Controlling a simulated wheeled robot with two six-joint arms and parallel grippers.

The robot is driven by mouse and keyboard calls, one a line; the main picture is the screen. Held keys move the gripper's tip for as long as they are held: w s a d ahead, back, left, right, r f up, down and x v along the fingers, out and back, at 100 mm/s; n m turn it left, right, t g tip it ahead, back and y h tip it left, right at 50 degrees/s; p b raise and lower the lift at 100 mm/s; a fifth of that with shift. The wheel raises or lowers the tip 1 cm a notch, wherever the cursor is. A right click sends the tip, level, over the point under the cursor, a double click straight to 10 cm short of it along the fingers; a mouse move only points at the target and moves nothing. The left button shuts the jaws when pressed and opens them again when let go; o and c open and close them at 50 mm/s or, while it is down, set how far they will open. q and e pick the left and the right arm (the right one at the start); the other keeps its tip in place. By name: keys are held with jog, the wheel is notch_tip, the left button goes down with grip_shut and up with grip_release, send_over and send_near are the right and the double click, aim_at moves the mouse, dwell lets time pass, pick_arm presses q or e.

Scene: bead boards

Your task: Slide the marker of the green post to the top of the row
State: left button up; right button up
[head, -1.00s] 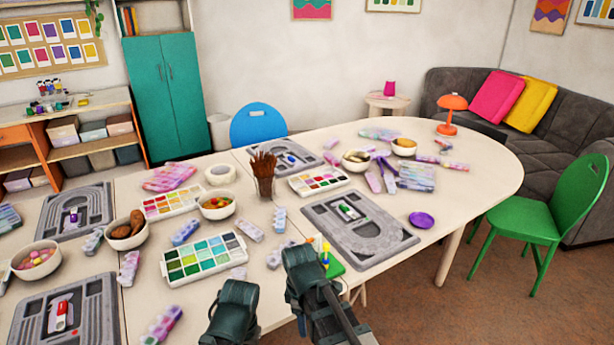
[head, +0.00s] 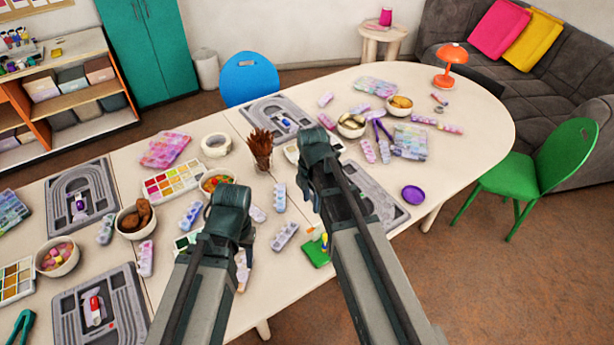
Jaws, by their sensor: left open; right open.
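A grey bead board (head: 385,200) lies on the right part of the table. My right arm crosses it and hides its middle, including the green marker. My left gripper (head: 229,202) is open at the end of its arm, over the table's middle near a palette. My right gripper (head: 317,146) is open and appears in front of the green marker's board and a palette. I see nothing held in either gripper, though their fingers are hard to make out.
Other grey boards carry a purple marker (head: 79,206), a red marker (head: 95,306) and a blue marker (head: 286,124). A brush cup (head: 260,158), bowls, palettes and bead strips crowd the table. A purple dish (head: 413,195) sits near the front edge.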

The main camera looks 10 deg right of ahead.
aim_at(311, 229)
jog(key=shift+w+r, duration=0.1)
jog(key=shift+w, duration=0.05)
notch_tip(311, 229, down, 14)
jog(key=b, duration=1.4)
jog(key=shift+r, duration=0.15)
grip_shut()
